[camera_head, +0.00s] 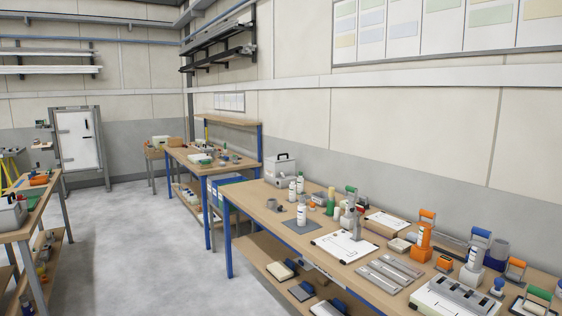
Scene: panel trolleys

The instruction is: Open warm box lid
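A light grey box (281,173) with a dark handle on top stands at the far end of the near right workbench, against the wall side. Its top looks shut. Another grey box (11,213) with a handle on top stands on the left bench, cut off by the left edge. I cannot tell from this view which one is the warm box. My gripper and arm are not in view.
The near right workbench (262,216) carries bottles, orange and blue handled tools, metal bars and papers. A second bench (180,153) stands behind it. A white cabinet (78,140) stands at the back left. The grey floor (130,250) between the benches is clear.

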